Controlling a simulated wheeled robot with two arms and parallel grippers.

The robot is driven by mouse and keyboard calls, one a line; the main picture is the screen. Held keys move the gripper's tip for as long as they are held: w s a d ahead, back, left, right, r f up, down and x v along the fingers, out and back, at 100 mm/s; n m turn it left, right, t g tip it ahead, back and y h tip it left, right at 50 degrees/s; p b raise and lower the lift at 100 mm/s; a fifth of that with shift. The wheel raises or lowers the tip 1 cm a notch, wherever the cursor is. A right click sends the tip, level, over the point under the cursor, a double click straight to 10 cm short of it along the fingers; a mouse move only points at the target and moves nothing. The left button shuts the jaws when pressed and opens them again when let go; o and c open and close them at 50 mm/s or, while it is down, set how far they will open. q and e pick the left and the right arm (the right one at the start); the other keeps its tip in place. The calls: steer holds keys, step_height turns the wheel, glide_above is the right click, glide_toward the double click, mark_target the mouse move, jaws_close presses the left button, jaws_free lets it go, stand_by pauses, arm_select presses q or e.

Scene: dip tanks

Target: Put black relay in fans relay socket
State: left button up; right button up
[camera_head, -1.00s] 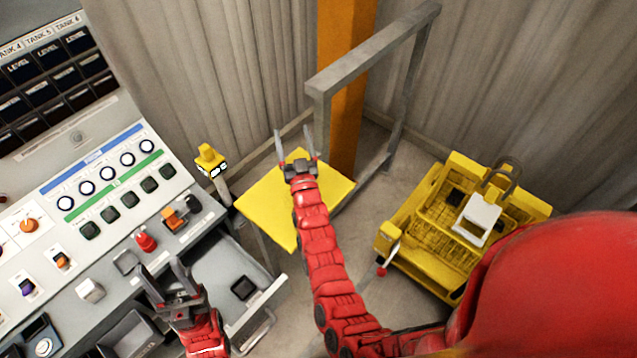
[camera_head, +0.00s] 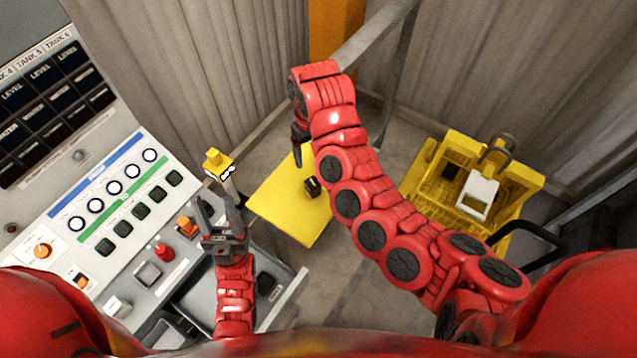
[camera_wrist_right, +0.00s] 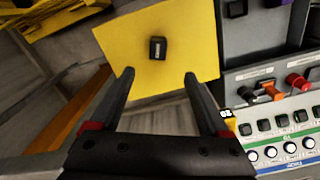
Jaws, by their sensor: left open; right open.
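A small black block, the black relay by its look, with a pale label (camera_head: 312,188), rests on the yellow tabletop (camera_head: 285,215). It also shows in the right wrist view (camera_wrist_right: 158,48), just beyond the fingertips of my right gripper (camera_wrist_right: 159,76). That gripper is open and empty, pointing toward the block without touching it. In the head view my right gripper (camera_head: 299,148) is mostly hidden by its own arm. My left gripper (camera_head: 220,208) is open and empty above the console's right edge. I cannot make out which part is the fans relay socket.
The control console (camera_head: 125,255) with buttons and knobs fills the left. An open grey drawer (camera_head: 285,300) holds another small black block (camera_head: 268,284). A yellow-topped post (camera_head: 217,162) stands between console and table.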

steer(key=b, duration=0.4)
glide_above(313, 183)
steer(key=f, duration=1)
steer(key=shift+s+f, duration=0.1)
steer(key=shift+s, duration=0.25)
steer(key=shift+w+f+p, duration=0.1)
steer(key=shift+f+p, duration=0.5)
steer(key=shift+p, duration=0.4)
steer(key=shift+f, duration=0.35)
steer(key=shift+f+p, duration=0.5)
steer(key=shift+p, duration=0.15)
steer(key=shift+w+f, duration=0.25)
steer(key=shift+f, duration=0.1)
steer(key=shift+f+p, duration=0.6)
steer(key=shift+f, duration=1.05)
jaws_close()
